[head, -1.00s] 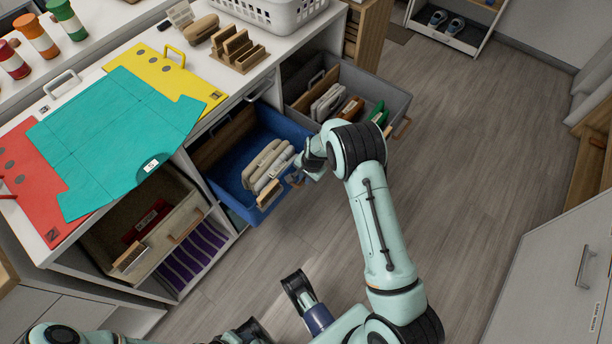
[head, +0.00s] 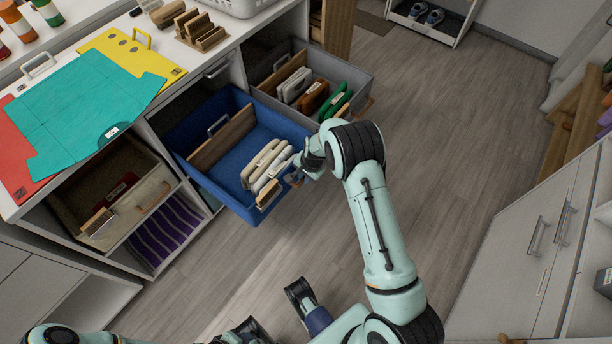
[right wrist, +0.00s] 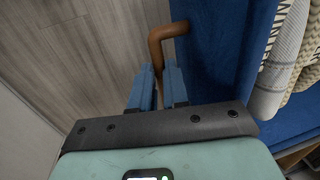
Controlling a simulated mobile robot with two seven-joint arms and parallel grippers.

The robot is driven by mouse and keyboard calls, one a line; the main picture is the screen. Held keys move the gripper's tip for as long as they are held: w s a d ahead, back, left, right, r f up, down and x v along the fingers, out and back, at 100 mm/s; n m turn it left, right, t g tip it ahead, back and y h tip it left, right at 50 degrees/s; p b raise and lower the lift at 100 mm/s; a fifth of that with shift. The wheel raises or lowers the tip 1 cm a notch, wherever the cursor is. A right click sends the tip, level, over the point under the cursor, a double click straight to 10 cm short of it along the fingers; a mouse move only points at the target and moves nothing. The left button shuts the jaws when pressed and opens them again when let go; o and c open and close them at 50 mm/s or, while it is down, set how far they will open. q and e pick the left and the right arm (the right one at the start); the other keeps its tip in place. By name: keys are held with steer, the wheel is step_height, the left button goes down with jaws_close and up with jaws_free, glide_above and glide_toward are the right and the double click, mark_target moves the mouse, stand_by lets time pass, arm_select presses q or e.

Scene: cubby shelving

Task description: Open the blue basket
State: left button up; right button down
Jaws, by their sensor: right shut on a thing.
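The blue basket (head: 222,190) is pulled well out of its cubby below the counter, its inside showing. It holds pale folded items (head: 262,165) and a wooden divider (head: 222,140). My right gripper (head: 294,177) is at its front edge, partly hidden by my own wrist. In the right wrist view, the blue fingers (right wrist: 158,88) are closed around the brown basket handle (right wrist: 160,42), beside the blue basket wall (right wrist: 215,60). A dark end of my left arm (head: 302,294) shows low in the head view, apart from the basket; its jaws are unclear.
A grey basket (head: 350,82) stands pulled out behind the blue one. A beige basket (head: 130,205) is at the left. Teal, red and yellow folders lie on the counter (head: 195,62). Open wooden floor (head: 440,130) is to the right, with grey cabinets (head: 540,235) beyond it.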

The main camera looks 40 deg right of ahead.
arm_select(q)
steer(key=shift+w, duration=0.1)
arm_select(e)
steer(key=shift+w+a, duration=0.1)
steer(key=c, duration=1.1)
jaws_free()
arm_select(q)
steer(key=r+p, duration=0.1)
steer(key=s+r+p, duration=0.1)
steer(key=shift+r+p, duration=0.15)
steer(key=shift+p, duration=0.25)
arm_select(e)
steer(key=r, duration=0.4)
steer(key=s+r, duration=0.1)
steer(key=r, duration=0.3)
steer(key=s+r, duration=0.1)
steer(key=r, duration=0.4)
steer(key=shift+s+d+r, duration=0.1)
steer(key=shift+s+d, duration=0.15)
steer(key=shift+d, duration=0.15)
